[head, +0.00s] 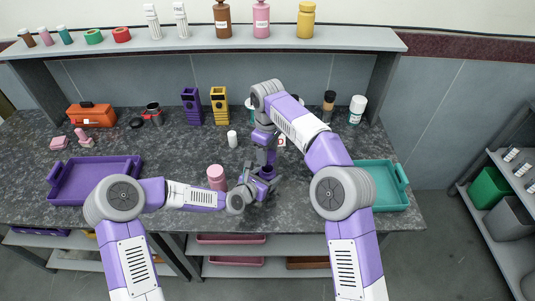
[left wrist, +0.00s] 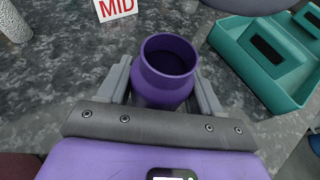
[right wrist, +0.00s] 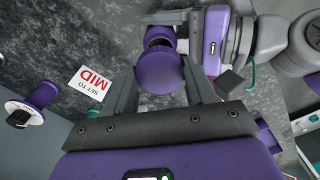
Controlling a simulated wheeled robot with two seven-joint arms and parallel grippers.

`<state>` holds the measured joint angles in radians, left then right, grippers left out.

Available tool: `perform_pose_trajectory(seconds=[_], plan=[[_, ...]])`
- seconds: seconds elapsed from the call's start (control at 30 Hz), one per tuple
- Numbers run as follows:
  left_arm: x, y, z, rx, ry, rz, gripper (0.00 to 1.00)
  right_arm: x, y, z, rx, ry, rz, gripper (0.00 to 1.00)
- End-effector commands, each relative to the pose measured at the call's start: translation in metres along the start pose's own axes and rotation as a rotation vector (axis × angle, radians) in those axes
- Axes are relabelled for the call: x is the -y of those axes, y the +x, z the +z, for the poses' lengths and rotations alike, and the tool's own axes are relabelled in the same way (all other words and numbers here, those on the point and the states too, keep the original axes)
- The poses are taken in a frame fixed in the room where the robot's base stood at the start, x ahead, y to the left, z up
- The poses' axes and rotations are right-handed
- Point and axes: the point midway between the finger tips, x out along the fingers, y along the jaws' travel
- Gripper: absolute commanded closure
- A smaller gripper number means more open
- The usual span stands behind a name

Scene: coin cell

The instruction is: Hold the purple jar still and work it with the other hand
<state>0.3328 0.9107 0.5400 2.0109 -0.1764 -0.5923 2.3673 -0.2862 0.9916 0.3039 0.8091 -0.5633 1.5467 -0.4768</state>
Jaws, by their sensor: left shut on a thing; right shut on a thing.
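The purple jar (head: 267,173) stands open on the dark speckled counter. Its round mouth and empty-looking inside show in the left wrist view (left wrist: 167,70). My left gripper (head: 262,183) is shut on the jar's body, one finger on each side. My right gripper (head: 265,158) is above the jar, pointing down, shut on the purple lid (right wrist: 160,72). The lid is off the jar and apart from its mouth. The jar (right wrist: 160,38) shows partly behind the lid in the right wrist view.
A pink jar (head: 216,177) stands left of the purple jar. A purple tray (head: 62,183) is at the left, a teal tray (head: 403,188) at the right. A "SET TO MID" card (right wrist: 90,86) stands behind the jar. A shelf (head: 250,42) with bottles spans the back.

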Motion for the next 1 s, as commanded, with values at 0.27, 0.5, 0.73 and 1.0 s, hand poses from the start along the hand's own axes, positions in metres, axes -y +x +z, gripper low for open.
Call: perform_pose_trajectory(seconds=[0.27, 0.5, 0.73, 1.0], plan=[[0.000, 0.000, 0.000, 0.001, 0.000, 0.000, 0.06, 0.000, 0.000, 0.000, 0.000, 0.000, 0.000, 0.82], [0.000, 0.000, 0.000, 0.000, 0.000, 0.000, 0.06, 0.000, 0.001, 0.000, 0.000, 0.001, 0.000, 0.82], [-0.001, -0.019, 0.001, 0.000, -0.001, 0.001, 0.06, 0.000, -0.004, 0.000, 0.000, 0.001, 0.000, 0.82], [-0.002, -0.077, 0.001, -0.002, -0.002, 0.004, 0.06, 0.000, -0.015, 0.000, 0.000, 0.001, 0.000, 0.82]])
